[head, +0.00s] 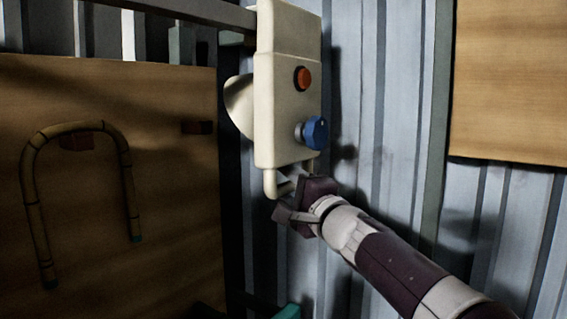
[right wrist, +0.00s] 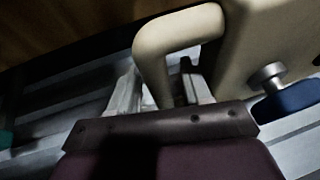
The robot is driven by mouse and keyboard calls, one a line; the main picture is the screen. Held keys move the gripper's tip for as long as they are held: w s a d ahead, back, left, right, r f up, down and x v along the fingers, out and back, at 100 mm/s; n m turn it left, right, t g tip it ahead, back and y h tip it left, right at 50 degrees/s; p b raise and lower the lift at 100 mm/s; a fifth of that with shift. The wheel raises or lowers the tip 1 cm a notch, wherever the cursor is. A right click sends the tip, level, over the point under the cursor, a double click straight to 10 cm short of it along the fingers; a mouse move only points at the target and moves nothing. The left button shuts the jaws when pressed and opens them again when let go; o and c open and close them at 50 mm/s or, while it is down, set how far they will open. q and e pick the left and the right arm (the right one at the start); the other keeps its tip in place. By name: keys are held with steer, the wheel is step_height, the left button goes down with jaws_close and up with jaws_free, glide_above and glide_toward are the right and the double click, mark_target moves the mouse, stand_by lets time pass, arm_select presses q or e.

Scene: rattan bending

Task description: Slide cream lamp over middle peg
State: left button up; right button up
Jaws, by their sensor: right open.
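The cream lamp (head: 285,115) is a tall box with a red button (head: 302,78), a blue knob (head: 315,132), a cone shade (head: 240,106) and a bent handle at its bottom. It is upright against the corrugated wall, its top beside a grey rail. My right gripper (head: 288,200) is at the handle. In the right wrist view the handle (right wrist: 178,35) passes between its two open fingers, and the blue knob is at the right. I cannot tell which part is the middle peg, or how the lamp's back is held. My left gripper is not in view.
The grey rail (head: 190,12) runs above. Another wooden panel (head: 510,85) is at right. Bare corrugated wall (head: 385,130) lies right of the lamp.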

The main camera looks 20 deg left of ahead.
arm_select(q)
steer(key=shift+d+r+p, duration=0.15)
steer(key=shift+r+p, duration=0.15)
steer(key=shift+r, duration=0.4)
arm_select(e)
steer(key=shift+x, duration=0.75)
steer(key=shift+w, duration=0.1)
jaws_close()
steer(key=shift+s+a+f+b, duration=0.1)
steer(key=shift+s+f+b, duration=0.2)
steer(key=shift+b, duration=0.2)
arm_select(q)
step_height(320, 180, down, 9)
steer(key=b, duration=0.8)
arm_select(e)
steer(key=s+a, duration=0.4)
steer(key=s, duration=0.8)
steer(key=s+a, duration=0.4)
steer(key=s, duration=0.8)
steer(key=shift+a+r, duration=0.15)
steer(key=shift+a, duration=0.2)
jaws_free()
steer(key=shift+d+r, duration=0.1)
